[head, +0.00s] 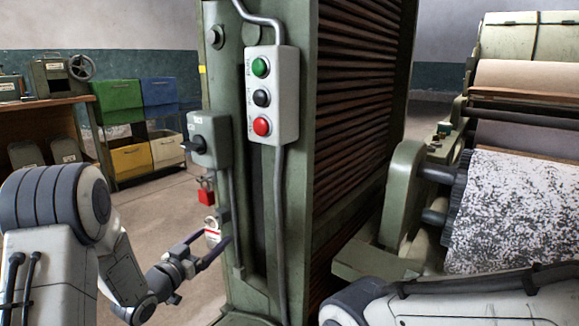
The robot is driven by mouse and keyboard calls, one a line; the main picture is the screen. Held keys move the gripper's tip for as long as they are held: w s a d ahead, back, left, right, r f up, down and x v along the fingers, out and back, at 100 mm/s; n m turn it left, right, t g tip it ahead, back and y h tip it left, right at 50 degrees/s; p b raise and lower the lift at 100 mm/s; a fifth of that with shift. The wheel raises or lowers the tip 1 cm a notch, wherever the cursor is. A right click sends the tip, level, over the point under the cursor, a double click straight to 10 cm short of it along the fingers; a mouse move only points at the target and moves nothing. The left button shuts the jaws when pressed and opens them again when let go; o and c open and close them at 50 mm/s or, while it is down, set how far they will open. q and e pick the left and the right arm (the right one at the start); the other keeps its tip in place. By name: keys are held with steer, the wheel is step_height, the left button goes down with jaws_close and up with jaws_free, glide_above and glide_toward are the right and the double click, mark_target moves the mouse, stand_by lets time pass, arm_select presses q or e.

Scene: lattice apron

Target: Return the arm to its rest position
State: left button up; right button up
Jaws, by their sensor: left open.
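My left arm comes in from the lower left. Its gripper (214,238) is open, with its fingers pointing right toward the side of the green machine column (301,180). A small white and red tag (212,231) hangs by the fingertips; I cannot tell whether it is between them or touching them. A red padlock (206,196) hangs just above the tag, below a grey switch box (209,138) with a dark handle. Part of my right arm crosses the bottom right, and its gripper is out of view.
A grey button box with green, black and red buttons (262,126) is on the column. At right is a machine with rollers and speckled sheet (515,210). Coloured bins (131,158) and a wooden bench (45,105) stand behind left. Open floor (165,205) lies between.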

arm_select(q)
steer(key=shift+w+d+r+p, duration=0.2)
steer(key=shift+w+r+p, duration=0.3)
steer(key=shift+w+r, duration=0.1)
steer(key=s+a, duration=0.6)
steer(key=s, duration=0.2)
steer(key=shift+s+a+f, duration=0.15)
steer(key=shift+s+a, duration=0.05)
steer(key=shift+w, duration=0.1)
